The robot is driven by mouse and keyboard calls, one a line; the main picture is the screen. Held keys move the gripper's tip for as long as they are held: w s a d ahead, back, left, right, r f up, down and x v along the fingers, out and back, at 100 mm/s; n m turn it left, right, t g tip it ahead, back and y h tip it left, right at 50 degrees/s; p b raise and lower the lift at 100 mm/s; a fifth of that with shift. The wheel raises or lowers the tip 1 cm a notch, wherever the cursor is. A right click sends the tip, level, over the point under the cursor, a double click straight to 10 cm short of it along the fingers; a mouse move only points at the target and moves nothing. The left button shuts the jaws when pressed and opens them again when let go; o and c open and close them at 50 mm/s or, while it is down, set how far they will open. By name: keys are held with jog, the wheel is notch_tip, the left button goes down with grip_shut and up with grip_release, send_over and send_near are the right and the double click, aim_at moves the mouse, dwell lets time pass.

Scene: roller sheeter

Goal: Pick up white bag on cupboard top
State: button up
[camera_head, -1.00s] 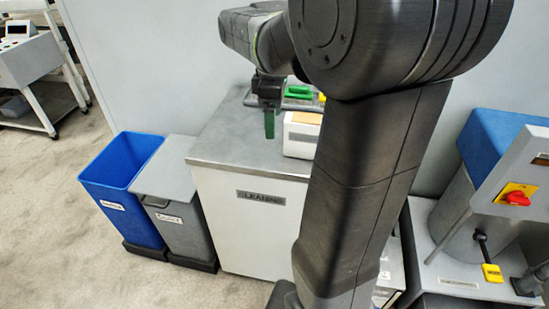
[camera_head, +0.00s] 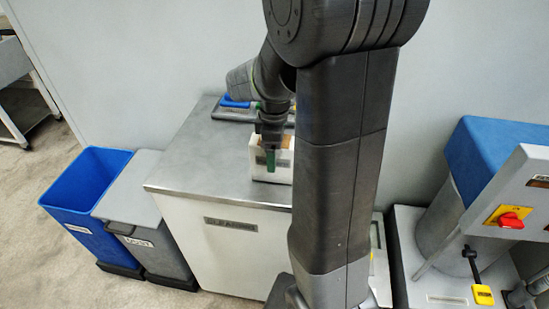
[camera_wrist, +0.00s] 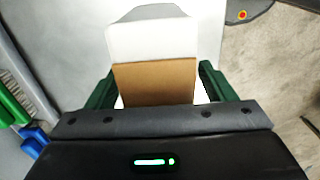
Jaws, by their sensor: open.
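The white bag (camera_head: 262,166) stands upright on the grey top of the white cupboard (camera_head: 208,170), near its right side, partly behind my arm. Its top shows a brown area. In the wrist view the white bag (camera_wrist: 152,40) shows its white side and a brown surface, lying between my two green fingertips. My gripper (camera_head: 272,158) is open at the bag, above the cupboard top; it also shows in the wrist view (camera_wrist: 157,88) with a finger on each side of the brown part. Whether the fingers touch the bag I cannot tell.
A blue-handled tool (camera_head: 236,102) lies on a dark tray at the back of the cupboard top. Green and blue handles (camera_wrist: 14,105) show left in the wrist view. A blue bin (camera_head: 85,190) and grey bin (camera_head: 135,215) stand left. A machine (camera_head: 480,210) stands right.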

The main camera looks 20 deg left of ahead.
jog(key=shift+f, duration=0.8)
jog(key=c, duration=1.1)
jog(key=shift+r, duration=0.15)
